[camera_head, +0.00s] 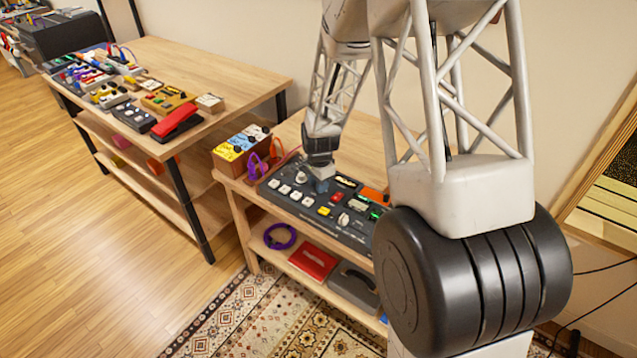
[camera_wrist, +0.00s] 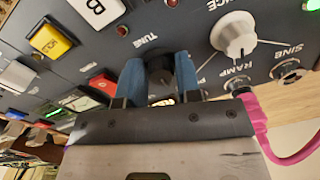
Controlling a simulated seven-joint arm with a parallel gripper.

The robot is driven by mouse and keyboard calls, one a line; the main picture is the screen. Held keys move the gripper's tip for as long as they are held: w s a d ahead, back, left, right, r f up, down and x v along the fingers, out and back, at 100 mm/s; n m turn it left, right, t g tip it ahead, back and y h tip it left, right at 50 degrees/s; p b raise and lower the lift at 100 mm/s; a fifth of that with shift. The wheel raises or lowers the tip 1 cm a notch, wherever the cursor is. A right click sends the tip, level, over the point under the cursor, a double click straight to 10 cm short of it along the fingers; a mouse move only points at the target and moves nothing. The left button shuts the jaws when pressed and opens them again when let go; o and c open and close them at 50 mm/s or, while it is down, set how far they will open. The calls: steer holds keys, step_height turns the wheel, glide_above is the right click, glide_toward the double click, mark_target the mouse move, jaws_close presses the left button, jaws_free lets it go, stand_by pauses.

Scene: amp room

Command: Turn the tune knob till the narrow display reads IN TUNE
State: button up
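The tune knob (camera_wrist: 160,72) is small and dark, under a printed label that seems to read TUNE in the wrist view. My gripper (camera_wrist: 160,82) has one blue finger on each side of it. No clear gap shows between fingers and knob, but I cannot tell whether they press on it. In the head view my gripper (camera_head: 321,184) is down at the dark control panel (camera_head: 300,207), and the knob is hidden there. A display with yellowish marks (camera_head: 347,181) lies right of the gripper. I cannot read IN TUNE on any display.
A large white knob (camera_wrist: 234,36) and a pink cable (camera_wrist: 262,125) are close at the right in the wrist view. A pedal box (camera_head: 241,145) stands beside the panel.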

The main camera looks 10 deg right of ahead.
steer(key=c, duration=0.5)
steer(key=shift+n, duration=0.5)
steer(key=n, duration=0.5)
steer(key=shift+d, duration=0.1)
steer(key=n, duration=0.6)
steer(key=shift+n, duration=0.3)
steer(key=o, duration=0.9)
steer(key=shift+o, duration=0.2)
